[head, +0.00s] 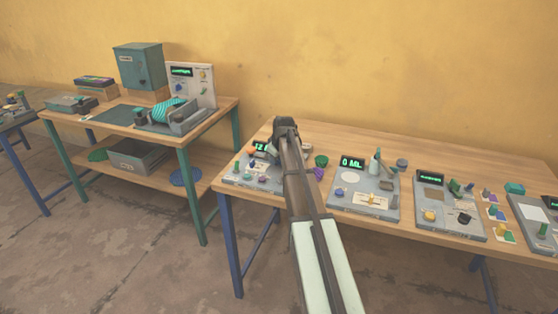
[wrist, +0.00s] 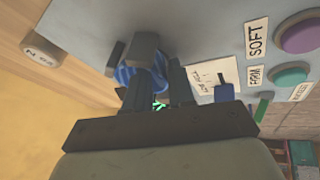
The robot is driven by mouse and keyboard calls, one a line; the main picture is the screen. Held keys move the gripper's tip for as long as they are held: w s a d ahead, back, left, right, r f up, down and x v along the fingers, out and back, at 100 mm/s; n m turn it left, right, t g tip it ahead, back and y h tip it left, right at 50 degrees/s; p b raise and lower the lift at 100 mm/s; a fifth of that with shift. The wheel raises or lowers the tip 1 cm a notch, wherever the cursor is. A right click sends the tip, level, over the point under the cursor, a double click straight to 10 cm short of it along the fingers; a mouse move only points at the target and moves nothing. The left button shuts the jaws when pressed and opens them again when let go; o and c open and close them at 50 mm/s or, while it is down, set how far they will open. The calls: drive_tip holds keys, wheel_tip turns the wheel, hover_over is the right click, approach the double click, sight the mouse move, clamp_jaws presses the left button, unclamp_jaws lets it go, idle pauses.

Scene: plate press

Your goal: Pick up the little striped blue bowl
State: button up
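The little blue bowl with lighter stripes (wrist: 155,83) is in the wrist view, at the grey panel of a station, partly hidden by a grey block and my finger. My gripper (wrist: 158,84) is pointed at it with its two dark fingers apart. The bowl shows beside the left finger and partly in the gap; whether a finger touches it I cannot tell. In the head view my gripper (head: 286,124) is over the leftmost station of the right table, and my arm hides the bowl there.
On the right table, a green bowl (head: 321,161) and a purple item (head: 318,173) sit just right of my arm. More stations stand further right.

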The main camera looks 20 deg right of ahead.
clamp_jaws()
